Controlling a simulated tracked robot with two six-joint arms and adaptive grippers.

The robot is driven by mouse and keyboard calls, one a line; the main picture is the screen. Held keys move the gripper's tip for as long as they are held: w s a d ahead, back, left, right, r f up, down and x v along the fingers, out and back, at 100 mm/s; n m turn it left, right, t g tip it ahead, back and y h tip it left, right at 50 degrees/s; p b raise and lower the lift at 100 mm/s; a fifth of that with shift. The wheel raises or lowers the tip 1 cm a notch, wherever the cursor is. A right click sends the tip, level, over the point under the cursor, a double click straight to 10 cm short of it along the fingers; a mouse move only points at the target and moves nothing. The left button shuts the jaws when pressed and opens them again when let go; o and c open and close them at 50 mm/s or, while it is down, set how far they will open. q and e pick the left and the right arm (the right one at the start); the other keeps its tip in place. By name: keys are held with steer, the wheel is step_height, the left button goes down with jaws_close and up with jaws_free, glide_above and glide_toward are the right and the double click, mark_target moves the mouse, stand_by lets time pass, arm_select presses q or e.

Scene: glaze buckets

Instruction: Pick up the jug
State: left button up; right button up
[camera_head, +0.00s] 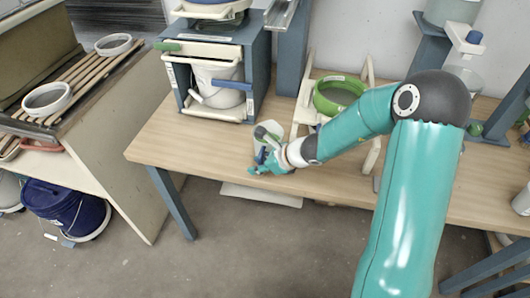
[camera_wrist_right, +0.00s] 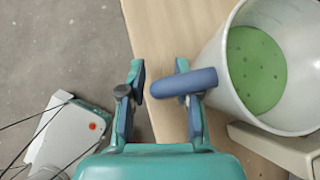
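The jug (camera_head: 266,130) is a pale vessel with green inside, standing near the front edge of the wooden table in the head view. In the right wrist view the jug (camera_wrist_right: 226,85) shows at the right, with green glaze at its bottom and a blue handle (camera_wrist_right: 185,83) pointing left. My right gripper (camera_head: 270,165) is at the near side of the jug. In the wrist view the right gripper (camera_wrist_right: 160,78) is open, with the handle's end between its fingers and a gap to the left finger. My left gripper is not in view.
A blue rack (camera_head: 257,60) holds a white bucket (camera_head: 217,85) behind the jug. A green bowl (camera_head: 337,95) sits on a wooden stand (camera_head: 303,112) to the right. The table (camera_head: 190,140) is clear left of the jug. A slatted bench (camera_head: 75,85) stands at left.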

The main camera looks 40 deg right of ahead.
steer(key=shift+x, duration=0.75)
steer(key=shift+c, duration=0.3)
jaws_close()
